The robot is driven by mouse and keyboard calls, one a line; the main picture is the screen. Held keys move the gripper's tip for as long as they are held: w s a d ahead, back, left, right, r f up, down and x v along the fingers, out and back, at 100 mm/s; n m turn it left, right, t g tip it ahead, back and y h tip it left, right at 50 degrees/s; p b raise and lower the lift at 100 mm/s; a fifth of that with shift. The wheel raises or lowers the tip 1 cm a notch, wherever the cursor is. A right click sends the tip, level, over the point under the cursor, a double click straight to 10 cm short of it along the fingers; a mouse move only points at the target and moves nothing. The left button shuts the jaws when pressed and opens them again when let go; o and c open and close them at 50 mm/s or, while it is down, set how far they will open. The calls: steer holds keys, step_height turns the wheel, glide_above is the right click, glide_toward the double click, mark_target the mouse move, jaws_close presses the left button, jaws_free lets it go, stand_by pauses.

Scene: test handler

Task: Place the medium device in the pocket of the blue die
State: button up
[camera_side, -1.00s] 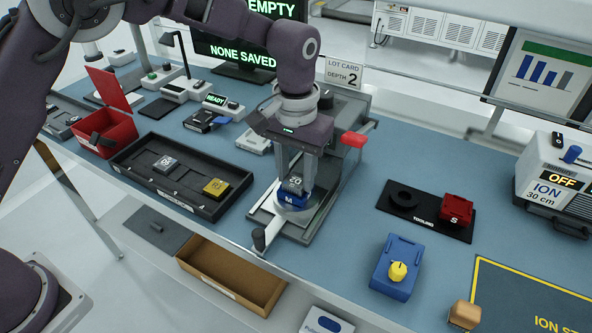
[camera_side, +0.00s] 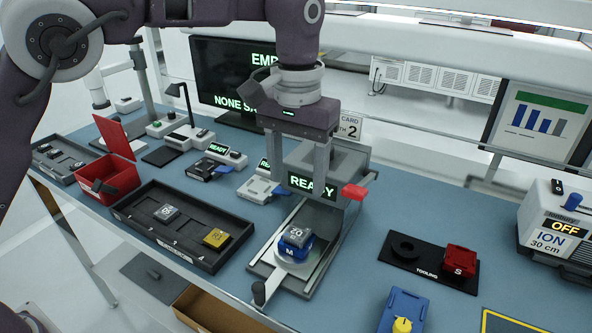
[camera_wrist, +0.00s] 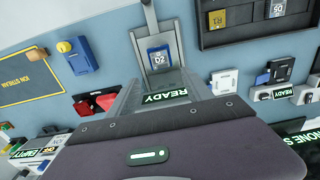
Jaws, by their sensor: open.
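A grey device (camera_side: 297,236) marked 20 sits on the blue die (camera_side: 293,252) marked M, on the round plate of the handler. In the wrist view the device (camera_wrist: 161,61) lies within the blue outline of the die, looking square to it; how deep it sits cannot be told. My gripper (camera_side: 300,176) is open and empty, above and behind the die, with clear space between fingertips and device. A black tray (camera_side: 140,222) at the left holds another grey device (camera_side: 166,212) and a gold device (camera_side: 215,238).
A READY display (camera_side: 312,187) shows between my fingers. A red lever knob (camera_side: 355,192) is right of my gripper. A red die (camera_side: 460,260) marked S sits on a black tooling plate (camera_side: 402,266). A blue box with yellow knob (camera_side: 402,312) stands front right. A red bin (camera_side: 108,180) is at the left.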

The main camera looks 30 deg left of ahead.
steer(key=shift+r, duration=0.3)
steer(key=shift+a, duration=0.1)
steer(key=s+a+r+t+h, duration=0.1)
steer(key=s+a+r+t, duration=0.1)
steer(key=s+a+r, duration=0.85)
steer(key=s+a+f+t, duration=0.1)
steer(key=s+a+f, duration=0.3)
steer(key=s, duration=0.4)
steer(key=s+a+f+t+y, duration=0.1)
steer(key=s+a+f+t, duration=0.1)
steer(key=s, duration=0.6)
steer(key=shift+s+a+f+t, duration=0.3)
steer(key=shift+s+a+f, duration=0.1)
steer(key=shift+a+f, duration=0.45)
